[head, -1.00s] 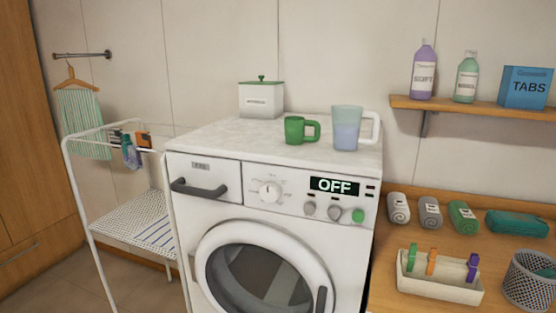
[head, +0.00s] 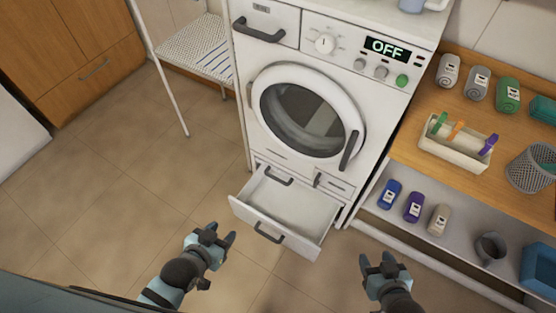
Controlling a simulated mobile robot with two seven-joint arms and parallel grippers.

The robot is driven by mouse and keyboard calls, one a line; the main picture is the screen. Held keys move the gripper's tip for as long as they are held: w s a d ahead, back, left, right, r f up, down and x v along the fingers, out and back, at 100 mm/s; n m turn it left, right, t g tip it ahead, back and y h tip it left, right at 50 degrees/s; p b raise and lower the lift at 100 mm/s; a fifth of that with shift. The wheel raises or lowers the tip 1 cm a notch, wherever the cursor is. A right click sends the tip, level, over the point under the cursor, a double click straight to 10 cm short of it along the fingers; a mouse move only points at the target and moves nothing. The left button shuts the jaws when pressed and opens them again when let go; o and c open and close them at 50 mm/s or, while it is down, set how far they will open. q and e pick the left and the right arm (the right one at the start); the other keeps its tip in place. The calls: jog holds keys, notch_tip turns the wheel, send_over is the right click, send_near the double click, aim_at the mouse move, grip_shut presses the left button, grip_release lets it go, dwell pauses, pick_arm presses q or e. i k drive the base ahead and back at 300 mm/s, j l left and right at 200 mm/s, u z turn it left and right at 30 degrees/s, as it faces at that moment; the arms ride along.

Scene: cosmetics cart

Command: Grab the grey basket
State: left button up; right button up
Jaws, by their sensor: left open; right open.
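A grey mesh basket (head: 531,168) stands on the wooden counter at the right edge of the head view, partly cut off by the frame. Something teal shows inside it. My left gripper (head: 219,235) is open and empty, above the floor to the left of the open drawer. My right gripper (head: 377,262) is open and empty at the bottom, right of the drawer. Both grippers are well apart from the basket, which lies up and to the right of them.
The washing machine (head: 257,130) has an open, empty drawer (head: 284,202) jutting out low. A cream tray (head: 448,146) with several pegs sits beside the basket. Below, a lower shelf (head: 452,252) holds bottles, a grey cup (head: 491,248) and a blue bin (head: 539,268).

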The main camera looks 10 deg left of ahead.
aim_at(524, 173)
jog(key=k+j+u, duration=0.1)
jog(key=k+u, duration=0.2)
jog(key=k, duration=0.4)
jog(key=z, duration=0.4)
jog(key=l+z, duration=0.1)
jog(key=z, duration=0.25)
jog(key=i+z, duration=0.1)
jog(key=z, duration=0.3)
jog(key=l+z, duration=0.1)
jog(key=z, duration=0.25)
jog(key=i+j, duration=0.05)
